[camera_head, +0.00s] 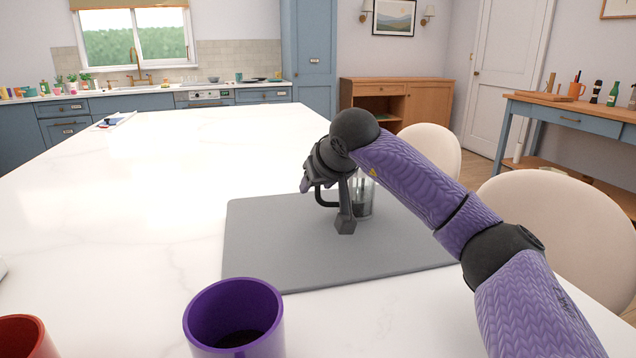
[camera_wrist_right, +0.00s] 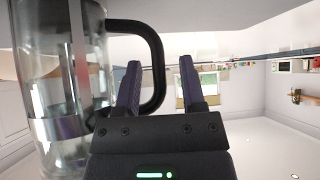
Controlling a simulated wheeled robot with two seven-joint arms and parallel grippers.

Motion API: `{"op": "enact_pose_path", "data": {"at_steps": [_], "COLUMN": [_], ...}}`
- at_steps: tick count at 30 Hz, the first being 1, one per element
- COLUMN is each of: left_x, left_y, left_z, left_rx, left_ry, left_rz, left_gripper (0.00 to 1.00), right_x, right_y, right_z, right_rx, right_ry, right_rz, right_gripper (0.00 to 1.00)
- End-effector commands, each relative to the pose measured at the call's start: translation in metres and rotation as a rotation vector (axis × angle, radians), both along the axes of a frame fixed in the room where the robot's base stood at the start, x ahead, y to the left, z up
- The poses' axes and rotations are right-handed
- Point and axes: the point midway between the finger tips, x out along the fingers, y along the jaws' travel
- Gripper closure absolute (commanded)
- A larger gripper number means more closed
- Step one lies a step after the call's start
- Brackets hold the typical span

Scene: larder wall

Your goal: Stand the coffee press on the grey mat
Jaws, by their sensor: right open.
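The coffee press (camera_head: 362,198) is a clear glass jug with a black handle. In the head view it appears to stand upright on the grey mat (camera_head: 270,245), near its middle, partly hidden behind my right arm. My right gripper (camera_head: 308,182) is just left of the glass. In the right wrist view, the press (camera_wrist_right: 65,95) fills the left side, and its black handle shows between the two open fingers of my right gripper (camera_wrist_right: 160,75). Whether a finger touches the handle I cannot tell. My left gripper is not in view.
A purple cup (camera_head: 235,318) with dark contents stands in front of the mat. A red cup (camera_head: 22,338) is at the lower left edge. Pale chairs (camera_head: 560,225) line the right side.

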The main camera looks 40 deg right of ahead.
Motion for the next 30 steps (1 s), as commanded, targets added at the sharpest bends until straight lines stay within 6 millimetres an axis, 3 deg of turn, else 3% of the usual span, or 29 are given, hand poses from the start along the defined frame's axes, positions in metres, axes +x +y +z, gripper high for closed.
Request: {"op": "enact_pose_path", "data": {"at_steps": [5, 19, 30], "left_x": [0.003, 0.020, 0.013], "left_y": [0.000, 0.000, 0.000], "left_z": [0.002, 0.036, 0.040], "left_rx": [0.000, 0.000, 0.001], "left_ry": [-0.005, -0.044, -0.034], "left_rz": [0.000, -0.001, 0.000], "left_gripper": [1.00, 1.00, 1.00], "right_x": [-0.003, -0.068, -0.079], "right_y": [0.001, 0.028, 0.033], "right_z": [0.008, 0.079, 0.087], "right_rx": [-0.001, -0.001, 0.000], "right_ry": [-0.002, -0.004, 0.000], "right_rz": [0.001, 0.000, 0.000], "right_gripper": [0.48, 0.48, 0.48]}}
